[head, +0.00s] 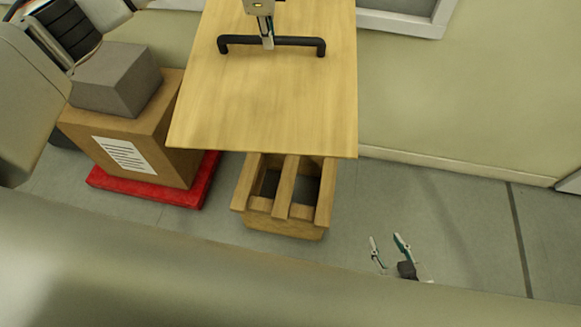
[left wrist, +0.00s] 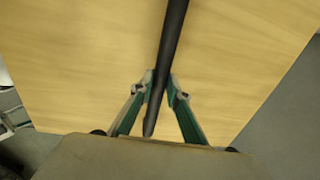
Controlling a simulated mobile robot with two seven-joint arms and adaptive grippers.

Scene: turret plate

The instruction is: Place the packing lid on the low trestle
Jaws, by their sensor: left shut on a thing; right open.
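The packing lid (head: 260,110) is a flat light-wood board with a black bar handle (head: 290,41) on top. My left gripper (head: 267,44) is shut on the handle near its middle. In the left wrist view my left gripper (left wrist: 160,85) has its fingers on both sides of the black handle (left wrist: 172,45), with the lid (left wrist: 85,60) behind it. The low trestle (head: 285,222) is a small wooden stand with slats, below the lid's near edge in the head view; the lid hides its far part. My right gripper (head: 390,250) is open and empty, right of the trestle.
Left of the trestle, a cardboard box (head: 140,150) with a white label stands on a red base (head: 150,190). A grey block (head: 117,80) sits on the box, close to the lid's left edge. Grey floor (head: 450,220) is clear to the right. A pale wall runs behind.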

